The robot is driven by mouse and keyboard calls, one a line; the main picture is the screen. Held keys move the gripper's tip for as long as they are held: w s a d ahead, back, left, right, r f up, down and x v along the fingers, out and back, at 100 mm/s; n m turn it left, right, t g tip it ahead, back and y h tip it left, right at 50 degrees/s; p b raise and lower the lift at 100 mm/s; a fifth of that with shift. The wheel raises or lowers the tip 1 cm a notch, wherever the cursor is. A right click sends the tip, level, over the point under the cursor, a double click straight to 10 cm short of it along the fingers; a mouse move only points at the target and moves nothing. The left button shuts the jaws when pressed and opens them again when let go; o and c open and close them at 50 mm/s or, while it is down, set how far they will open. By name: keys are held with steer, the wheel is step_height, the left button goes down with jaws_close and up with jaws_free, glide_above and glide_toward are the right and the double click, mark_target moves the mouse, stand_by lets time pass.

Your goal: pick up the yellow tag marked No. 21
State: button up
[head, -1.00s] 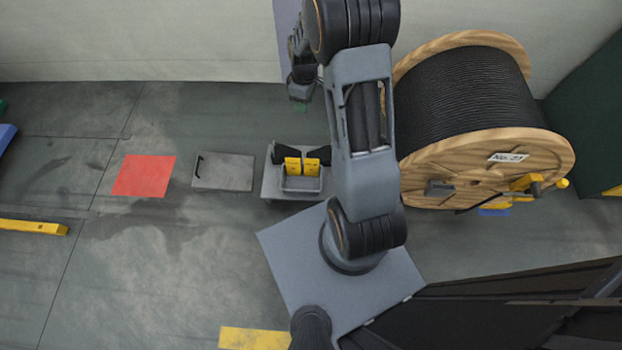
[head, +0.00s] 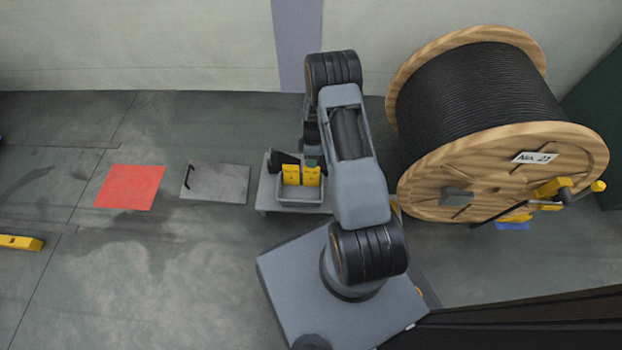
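Two yellow tags stand side by side in a small grey tray, a left tag (head: 291,174) and a right tag (head: 311,177). Their markings are too small to read, so I cannot tell which is No. 21. The grey tray (head: 301,196) sits on a low grey stand. My arm reaches over from the right, and its wrist end hangs just behind the tags. My gripper (head: 312,162) seems to be at the right tag's top edge, with a bit of green showing there. Its fingers are mostly hidden, and I cannot tell whether it touches the tag.
A large wooden reel (head: 430,185) of black cable stands at right, with a white "No. 2…" label (head: 534,158) and a yellow crank fitting (head: 552,189). A grey plate (head: 216,182) and red floor square (head: 130,187) lie left. A wall stands behind; left floor is largely clear.

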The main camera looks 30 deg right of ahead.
mark_target(312, 170)
steer(key=shift+b+x, duration=1.7)
steer(key=shift+x, duration=1.2)
steer(key=shift+d, duration=0.1)
steer(key=shift+c, duration=0.4)
jaws_close()
